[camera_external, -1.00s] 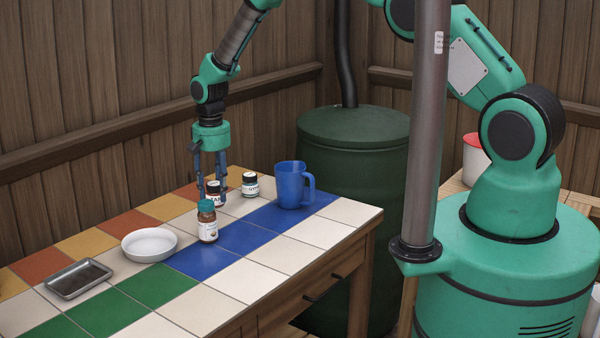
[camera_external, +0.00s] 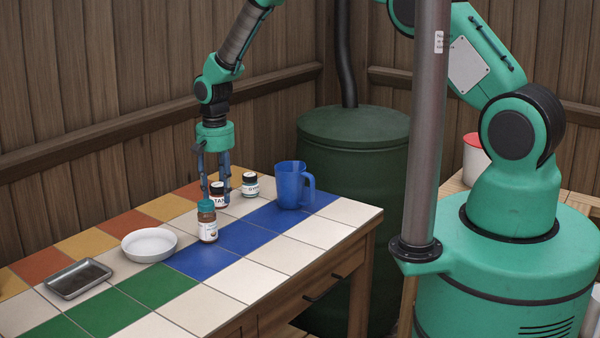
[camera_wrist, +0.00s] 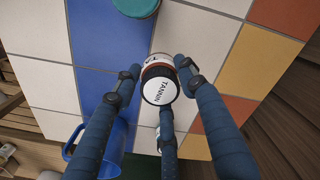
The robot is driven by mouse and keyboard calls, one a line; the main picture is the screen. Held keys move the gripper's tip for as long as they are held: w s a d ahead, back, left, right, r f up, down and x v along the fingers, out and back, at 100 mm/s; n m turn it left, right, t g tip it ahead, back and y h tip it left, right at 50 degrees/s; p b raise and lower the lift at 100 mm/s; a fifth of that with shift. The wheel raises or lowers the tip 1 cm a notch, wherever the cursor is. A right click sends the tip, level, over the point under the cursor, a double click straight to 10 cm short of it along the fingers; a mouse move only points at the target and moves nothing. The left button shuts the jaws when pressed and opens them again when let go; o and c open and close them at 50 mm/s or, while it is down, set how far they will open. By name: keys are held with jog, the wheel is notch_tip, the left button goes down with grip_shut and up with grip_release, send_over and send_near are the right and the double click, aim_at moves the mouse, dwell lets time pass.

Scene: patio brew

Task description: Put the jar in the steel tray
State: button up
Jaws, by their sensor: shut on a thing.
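The small jar labelled TANNIN, with a dark cap and a white top disc, shows in the external view (camera_external: 219,201) and the wrist view (camera_wrist: 159,89). My gripper (camera_external: 216,194) is shut on it, with blue fingers around its sides. The jar is upright at the tiles; I cannot tell whether it is clear of them. The steel tray (camera_external: 80,278) is shallow, grey and empty, at the table's left end. It is not in the wrist view.
A brown bottle with a teal lid (camera_external: 207,222) stands just in front of the held jar. A white bowl (camera_external: 149,246) lies between it and the tray. Another dark-capped jar (camera_external: 250,185) and a blue pitcher (camera_external: 289,187) stand to the right. The front tiles are clear.

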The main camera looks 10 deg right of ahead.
aim_at(221, 183)
jog(key=shift+r, duration=0.1)
notch_tip(221, 183, up, 12)
jog(key=s+a+n, duration=0.4)
jog(key=s+a, duration=0.3)
jog(key=s, duration=0.4)
jog(key=s+a+n, duration=0.3)
jog(key=s+a, duration=0.4)
jog(key=s, duration=0.4)
jog(key=s+a+n, duration=0.4)
jog(key=s+a, duration=0.3)
jog(key=s, duration=0.4)
notch_tip(221, 183, down, 12)
jog(key=shift+s+r+p, duration=0.2)
jog(key=shift+p, duration=0.1)
jog(key=shift+w+a, duration=0.1)
jog(key=w+a, duration=0.2)
jog(key=a, duration=0.3)
jog(key=w+a+f, duration=0.1)
jog(key=a, duration=0.3)
jog(key=w+a, duration=0.2)
jog(key=a, duration=0.3)
jog(key=shift+w+a+f+b, duration=0.2)
jog(key=shift+w+a+b, duration=0.1)
jog(key=shift+w, duration=0.05)
jog(key=shift+f, duration=0.1)
